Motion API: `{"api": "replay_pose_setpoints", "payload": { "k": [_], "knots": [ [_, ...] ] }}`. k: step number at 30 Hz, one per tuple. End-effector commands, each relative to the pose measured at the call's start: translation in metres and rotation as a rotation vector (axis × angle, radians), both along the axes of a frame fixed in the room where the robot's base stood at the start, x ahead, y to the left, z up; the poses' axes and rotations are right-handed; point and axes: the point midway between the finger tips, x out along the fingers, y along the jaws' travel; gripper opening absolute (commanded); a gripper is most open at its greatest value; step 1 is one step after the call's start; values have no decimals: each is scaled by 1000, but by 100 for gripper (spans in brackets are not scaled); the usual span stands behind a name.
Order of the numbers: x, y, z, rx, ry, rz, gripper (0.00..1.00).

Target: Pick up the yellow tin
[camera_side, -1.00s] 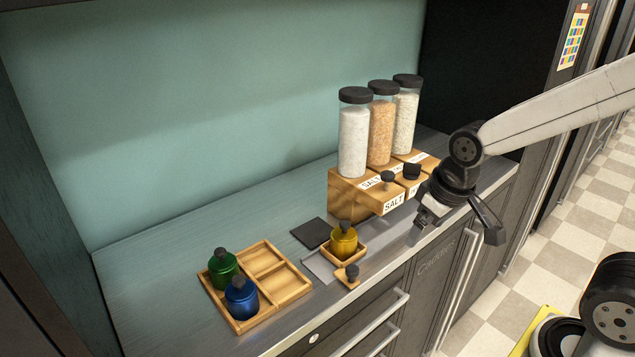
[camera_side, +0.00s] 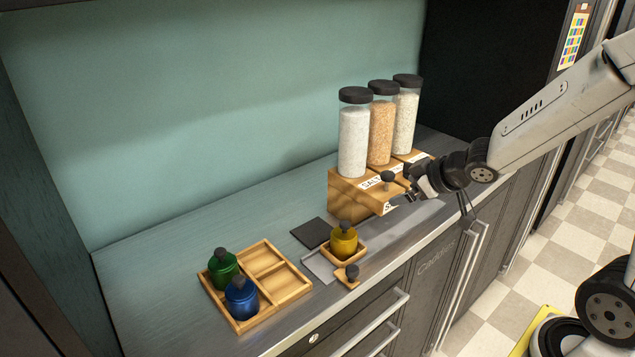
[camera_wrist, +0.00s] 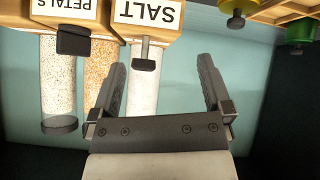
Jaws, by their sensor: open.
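The yellow tin (camera_side: 343,241) with a dark knob stands upright in a small square wooden tray (camera_side: 361,257) near the counter's front edge. In the wrist view, the tin (camera_wrist: 236,6) shows upside down at the top right, cut by the frame edge. My gripper (camera_side: 405,196) is in front of the salt drawer, up and to the right of the tin and apart from it. In the wrist view my gripper (camera_wrist: 162,75) has its two fingers spread with nothing between them.
A drawer box (camera_side: 345,192) with several labels carries three tall jars (camera_side: 382,125) behind my gripper. A green tin (camera_side: 223,270) and a blue tin (camera_side: 241,299) stand in a wooden tray (camera_side: 303,289) at left. A small knobbed wooden piece (camera_side: 348,277) lies by the front edge.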

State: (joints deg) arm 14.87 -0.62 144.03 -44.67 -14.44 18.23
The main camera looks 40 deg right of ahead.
Motion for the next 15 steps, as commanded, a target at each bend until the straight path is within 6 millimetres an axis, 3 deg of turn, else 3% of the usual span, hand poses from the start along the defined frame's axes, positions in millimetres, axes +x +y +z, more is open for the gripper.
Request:
{"api": "replay_pose_setpoints", "payload": {
  "k": [6,15],
  "knots": [
    [4,11,-2,74,-95,162,100],
    [-6,31,-3,200,-149,338,100]
  ]
}}
